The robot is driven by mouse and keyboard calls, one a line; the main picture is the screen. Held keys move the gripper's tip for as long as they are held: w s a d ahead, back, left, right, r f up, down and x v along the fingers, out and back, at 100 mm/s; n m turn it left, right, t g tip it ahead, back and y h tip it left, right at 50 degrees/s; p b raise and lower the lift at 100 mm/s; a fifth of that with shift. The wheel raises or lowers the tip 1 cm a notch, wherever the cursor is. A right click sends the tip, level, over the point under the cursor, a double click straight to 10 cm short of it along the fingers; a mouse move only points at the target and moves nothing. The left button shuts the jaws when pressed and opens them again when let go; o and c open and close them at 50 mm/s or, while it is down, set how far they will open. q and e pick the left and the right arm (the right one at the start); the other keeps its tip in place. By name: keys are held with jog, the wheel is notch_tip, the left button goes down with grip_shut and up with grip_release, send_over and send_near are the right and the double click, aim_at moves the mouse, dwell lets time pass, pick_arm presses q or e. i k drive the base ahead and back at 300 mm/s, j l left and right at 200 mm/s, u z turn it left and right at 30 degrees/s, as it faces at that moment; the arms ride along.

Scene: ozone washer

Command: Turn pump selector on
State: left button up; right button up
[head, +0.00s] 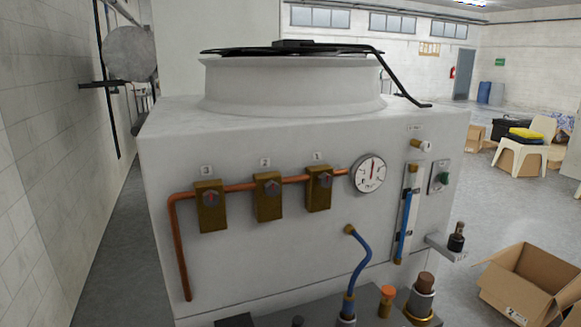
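The ozone washer (270,250) is a large off-white cabinet in the middle of the head view. A small grey switch plate (438,177) with a dark knob and a green spot is on the right of its front; it looks like the pump selector, but its label and knob position are too small to read. A white and brass knob (421,146) sits above and left of the plate. Neither of my grippers is in view.
Three brass valves (268,197) on a copper pipe, a round gauge (369,174) and a blue tube (359,258) stand out from the front. A small shelf with a dark bottle (457,238) juts out at right. An open cardboard box (530,287) lies on the floor.

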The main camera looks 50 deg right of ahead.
aim_at(444, 177)
jog(key=z, duration=2.55)
